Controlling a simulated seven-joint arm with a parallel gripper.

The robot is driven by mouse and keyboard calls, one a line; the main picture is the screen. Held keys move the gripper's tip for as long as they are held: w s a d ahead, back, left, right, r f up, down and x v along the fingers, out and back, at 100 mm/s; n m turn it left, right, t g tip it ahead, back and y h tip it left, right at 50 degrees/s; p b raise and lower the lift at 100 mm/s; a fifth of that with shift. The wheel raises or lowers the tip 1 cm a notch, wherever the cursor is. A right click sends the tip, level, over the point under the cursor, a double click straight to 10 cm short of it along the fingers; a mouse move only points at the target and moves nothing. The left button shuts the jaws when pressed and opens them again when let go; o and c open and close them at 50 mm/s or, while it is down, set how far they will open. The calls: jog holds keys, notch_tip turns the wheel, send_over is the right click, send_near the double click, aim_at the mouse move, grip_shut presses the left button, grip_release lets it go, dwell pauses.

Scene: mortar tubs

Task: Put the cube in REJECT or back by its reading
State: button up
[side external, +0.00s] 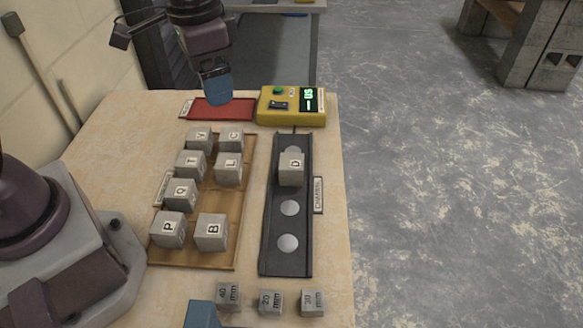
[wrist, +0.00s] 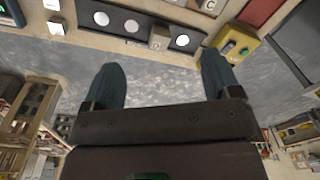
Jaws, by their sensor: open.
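A grey cube marked D (side external: 291,170) stands upright on the black channel strip (side external: 270,235), nearer its far end. It also shows in the wrist view (wrist: 159,38), in line with pale round discs. The surface under the cube is hidden. A red tray (side external: 222,109) lies at the back of the table with a small white label at its left, too small to read. A yellow device (side external: 290,105) stands right of it with green characters lit, not clearly legible. My gripper (side external: 217,90) is above the red tray. In the wrist view its fingers (wrist: 160,78) are apart and empty.
A wooden tray (side external: 222,255) left of the channel holds several lettered cubes, with bare spots between some. Three small mm-marked blocks (side external: 271,301) lie at the front. A label (side external: 318,195) stands right of the channel. The table's right edge is close beside it.

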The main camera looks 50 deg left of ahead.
aim_at(292, 161)
jog(key=w+d+f+m, duration=0.5)
jog(key=w+f+m, duration=0.1)
jog(key=w+f, duration=0.55)
jog(key=shift+g, duration=0.4)
jog(key=f, duration=1.1)
jog(key=shift+w+a+f, duration=0.15)
jog(key=shift+w+f, duration=0.1)
jog(key=shift+f, duration=0.1)
jog(key=c, duration=1.3)
jog(key=shift+o, duration=0.2)
jog(key=shift+r, duration=0.1)
